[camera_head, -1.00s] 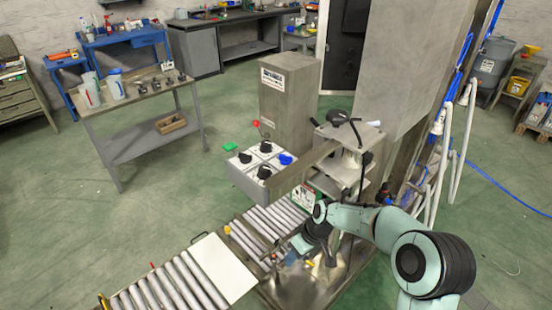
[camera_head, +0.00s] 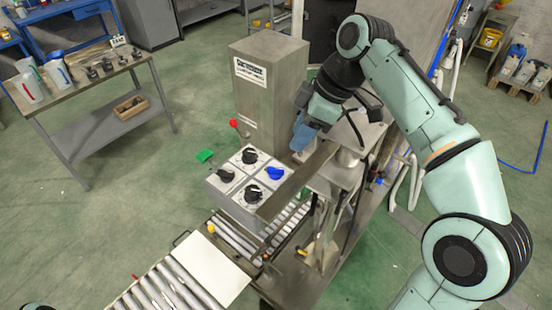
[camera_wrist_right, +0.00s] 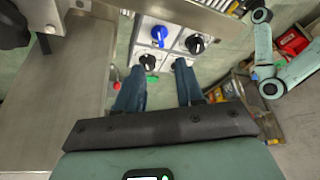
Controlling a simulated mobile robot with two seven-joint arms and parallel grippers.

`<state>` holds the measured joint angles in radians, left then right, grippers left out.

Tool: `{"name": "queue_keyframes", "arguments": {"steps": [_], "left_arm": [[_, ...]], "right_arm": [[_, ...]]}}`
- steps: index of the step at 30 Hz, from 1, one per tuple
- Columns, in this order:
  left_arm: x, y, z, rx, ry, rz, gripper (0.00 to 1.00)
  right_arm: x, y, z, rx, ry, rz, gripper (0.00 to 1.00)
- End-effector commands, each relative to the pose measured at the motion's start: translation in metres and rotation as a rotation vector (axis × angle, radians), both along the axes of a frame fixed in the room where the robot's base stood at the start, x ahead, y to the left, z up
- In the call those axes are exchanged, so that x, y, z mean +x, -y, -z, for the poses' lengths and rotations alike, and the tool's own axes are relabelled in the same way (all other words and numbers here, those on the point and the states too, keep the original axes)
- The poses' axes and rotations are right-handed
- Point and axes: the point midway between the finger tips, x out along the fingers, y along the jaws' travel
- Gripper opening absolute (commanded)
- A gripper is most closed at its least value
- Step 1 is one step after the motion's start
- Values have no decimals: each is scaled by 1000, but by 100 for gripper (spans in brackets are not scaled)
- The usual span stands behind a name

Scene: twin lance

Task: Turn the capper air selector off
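A grey control box (camera_head: 228,202) with a white top panel carries a blue selector knob (camera_head: 275,173) and three black knobs: a back one (camera_head: 250,156), a left one (camera_head: 226,176) and a front one (camera_head: 253,192). The labels are too small to read, so I cannot tell which is the capper air selector. In the right wrist view the blue knob (camera_wrist_right: 159,35) and black knobs lie beyond the fingertips. My right gripper (camera_head: 305,137) has blue fingers, is above and right of the box, and touches no knob. The wrist view shows its fingers (camera_wrist_right: 159,85) apart and empty. My left gripper is out of view.
A metal plate (camera_head: 298,180) runs diagonally beside the box, close to the knobs. A tall metal cabinet (camera_head: 270,85) stands behind. Roller conveyors (camera_head: 170,285) lie in front. Open floor is at left.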

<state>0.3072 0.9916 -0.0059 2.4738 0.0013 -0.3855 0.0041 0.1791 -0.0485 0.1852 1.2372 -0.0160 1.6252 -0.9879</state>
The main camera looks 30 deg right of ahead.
Motion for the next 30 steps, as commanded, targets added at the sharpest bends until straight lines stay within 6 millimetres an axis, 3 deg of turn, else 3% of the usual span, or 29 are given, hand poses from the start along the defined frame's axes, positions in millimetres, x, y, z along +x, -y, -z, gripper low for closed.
{"name": "queue_keyframes", "arguments": {"steps": [1,6,15,29,30], "left_arm": [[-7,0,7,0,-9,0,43],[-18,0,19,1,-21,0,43],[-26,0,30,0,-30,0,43],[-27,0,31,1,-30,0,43],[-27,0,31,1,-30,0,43]], "right_arm": [[0,-3,15,0,-10,-1,37],[9,-14,49,0,-10,0,37],[23,-30,94,1,-6,1,37],[26,-34,105,0,-2,1,37],[26,-34,105,0,-2,1,27]]}}
